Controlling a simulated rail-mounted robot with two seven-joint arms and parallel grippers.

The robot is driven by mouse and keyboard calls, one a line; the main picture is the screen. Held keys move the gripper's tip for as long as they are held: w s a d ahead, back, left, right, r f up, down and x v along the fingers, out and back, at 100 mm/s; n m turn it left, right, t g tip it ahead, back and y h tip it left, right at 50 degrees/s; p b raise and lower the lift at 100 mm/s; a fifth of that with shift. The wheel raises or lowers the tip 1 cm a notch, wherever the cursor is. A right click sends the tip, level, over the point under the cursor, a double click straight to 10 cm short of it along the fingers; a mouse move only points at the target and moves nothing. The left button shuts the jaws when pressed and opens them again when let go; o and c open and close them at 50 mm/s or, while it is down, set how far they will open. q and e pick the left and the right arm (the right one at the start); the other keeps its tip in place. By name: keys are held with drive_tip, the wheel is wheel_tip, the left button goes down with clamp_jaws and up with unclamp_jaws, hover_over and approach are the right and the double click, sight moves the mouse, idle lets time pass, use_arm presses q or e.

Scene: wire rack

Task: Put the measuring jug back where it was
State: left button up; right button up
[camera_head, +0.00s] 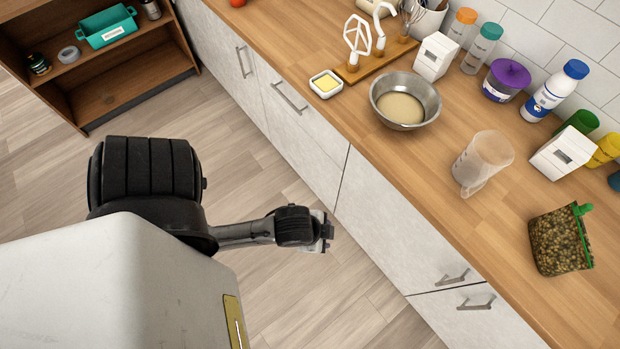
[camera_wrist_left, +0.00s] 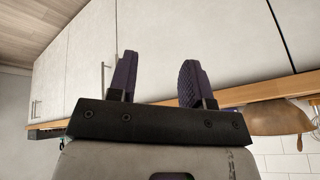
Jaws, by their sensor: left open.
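The measuring jug (camera_head: 482,163) is clear, with a handle. It stands upright on the wooden counter in the head view, right of the metal bowl. My left gripper (camera_head: 327,231) is over the floor in front of the cabinet doors, well left of the jug and apart from it. In the left wrist view its two purple-padded fingers (camera_wrist_left: 157,82) are spread with nothing between them. The jug does not show in the left wrist view. My right gripper is in neither view.
The metal bowl (camera_head: 405,98), a white carton (camera_head: 564,153) and a bag of green-capped grains (camera_head: 561,240) stand around the jug. Bottles and a purple-lidded tub (camera_head: 506,80) line the wall. The counter's front right is clear. A wooden shelf (camera_head: 140,92) stands far left.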

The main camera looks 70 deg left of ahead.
use_arm(q)
drive_tip(key=s+n, duration=0.1)
drive_tip(key=s+g, duration=0.1)
drive_tip(key=s+n, duration=0.1)
drive_tip(key=shift+s+d+r+n, duration=0.1)
drive_tip(key=shift+s+d+n, duration=0.1)
drive_tip(key=shift+d+n, duration=0.1)
wheel_tip(320, 180, up, 30)
drive_tip(key=p, duration=2.9)
drive_tip(key=shift+p, duration=0.3)
